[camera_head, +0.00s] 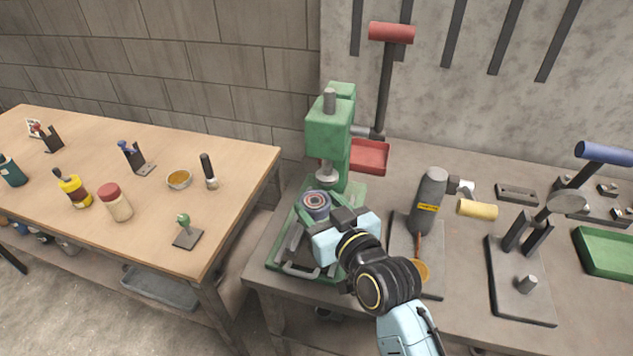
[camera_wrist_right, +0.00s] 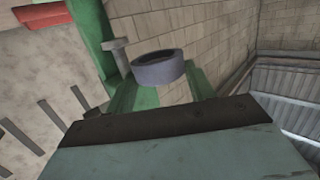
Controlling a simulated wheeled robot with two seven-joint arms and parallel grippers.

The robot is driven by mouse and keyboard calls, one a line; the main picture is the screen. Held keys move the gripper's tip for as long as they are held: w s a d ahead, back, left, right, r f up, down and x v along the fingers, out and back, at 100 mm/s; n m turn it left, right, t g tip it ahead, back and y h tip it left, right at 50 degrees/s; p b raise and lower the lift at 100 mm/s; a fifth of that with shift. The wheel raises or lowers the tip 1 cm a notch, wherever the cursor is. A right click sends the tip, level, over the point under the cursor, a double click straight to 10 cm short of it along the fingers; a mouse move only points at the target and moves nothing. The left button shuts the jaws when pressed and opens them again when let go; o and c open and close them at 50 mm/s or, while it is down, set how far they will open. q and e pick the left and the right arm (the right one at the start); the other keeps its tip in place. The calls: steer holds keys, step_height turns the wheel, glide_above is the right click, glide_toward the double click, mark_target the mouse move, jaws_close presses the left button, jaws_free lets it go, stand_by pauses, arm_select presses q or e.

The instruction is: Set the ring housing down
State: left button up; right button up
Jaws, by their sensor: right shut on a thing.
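The ring housing is a short grey-violet ring (camera_head: 315,205) at the front of the green press (camera_head: 330,135), below and in front of its ram. My right gripper (camera_head: 323,213) reaches in from the lower right and is shut on the ring housing. In the right wrist view the ring housing (camera_wrist_right: 158,70) shows beyond the gripper's dark front edge, with green parts on both sides of it. The fingertips and the ring's underside are hidden, so I cannot tell whether it touches anything below. My left gripper is not in view.
A wooden table (camera_head: 95,170) with small tools is at left.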

steer(key=s+d+m+t+h+b, duration=0.1)
steer(key=s+d+m+h, duration=0.2)
steer(key=d, duration=0.6)
steer(key=s+d+m+t+h+b, duration=0.15)
steer(key=d+h, duration=0.25)
steer(key=d, duration=0.5)
steer(key=w+a+n+y, duration=0.1)
steer(key=a+y, duration=0.1)
steer(key=a, duration=0.4)
steer(key=w+a+n+g+y+p, duration=0.1)
steer(key=w+a+n+y, duration=0.1)
steer(key=a, duration=0.3)
steer(key=w+a+n+g+y+p, duration=0.1)
steer(key=a+y, duration=0.2)
steer(key=a, duration=0.3)
steer(key=shift+w+a+r+n+g, duration=0.25)
steer(key=shift+a+r, duration=0.05)
steer(key=shift+a, duration=0.05)
steer(key=shift+a+p, duration=0.3)
steer(key=shift+a, duration=0.05)
steer(key=shift+f, duration=0.1)
step_height(320, 180, down, 8)
steer(key=shift+b, duration=0.85)
steer(key=shift+f, duration=0.4)
steer(key=shift+f+p, duration=0.3)
steer(key=shift+f, duration=0.05)
